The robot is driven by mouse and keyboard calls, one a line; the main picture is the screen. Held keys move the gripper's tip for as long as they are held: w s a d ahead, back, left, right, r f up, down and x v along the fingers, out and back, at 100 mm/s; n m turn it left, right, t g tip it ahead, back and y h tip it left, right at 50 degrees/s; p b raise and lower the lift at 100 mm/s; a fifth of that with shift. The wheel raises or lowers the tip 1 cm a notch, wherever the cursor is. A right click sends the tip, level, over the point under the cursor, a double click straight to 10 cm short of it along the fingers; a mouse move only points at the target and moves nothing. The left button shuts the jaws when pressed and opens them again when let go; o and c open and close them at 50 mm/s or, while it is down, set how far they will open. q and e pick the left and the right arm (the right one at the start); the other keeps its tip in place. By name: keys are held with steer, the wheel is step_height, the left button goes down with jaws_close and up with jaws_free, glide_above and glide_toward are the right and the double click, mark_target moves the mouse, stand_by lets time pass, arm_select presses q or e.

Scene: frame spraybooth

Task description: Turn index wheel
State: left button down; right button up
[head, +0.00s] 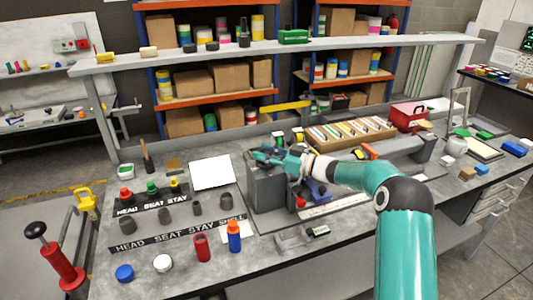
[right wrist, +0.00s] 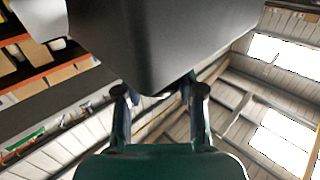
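My right arm reaches in from the lower right of the head view. Its gripper (head: 268,157) is at the top of a grey block-shaped fixture (head: 266,190) on the bench. In the right wrist view the fingers of this gripper (right wrist: 160,98) stand apart, close under a large dark grey body (right wrist: 160,45) with a rounded lower edge. I cannot make out contact or a grip. I cannot pick out the index wheel for certain; the gripper and the fixture may hide it. My left gripper is not in view.
On the bench left of the fixture are a white sheet (head: 212,173), a blue-and-orange bottle (head: 234,236), a red cylinder (head: 202,247) and several grey sockets. A wooden tray (head: 345,134) and a red box (head: 408,116) stand behind the arm.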

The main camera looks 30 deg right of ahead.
steer(key=o, duration=0.4)
steer(key=v, duration=1.2)
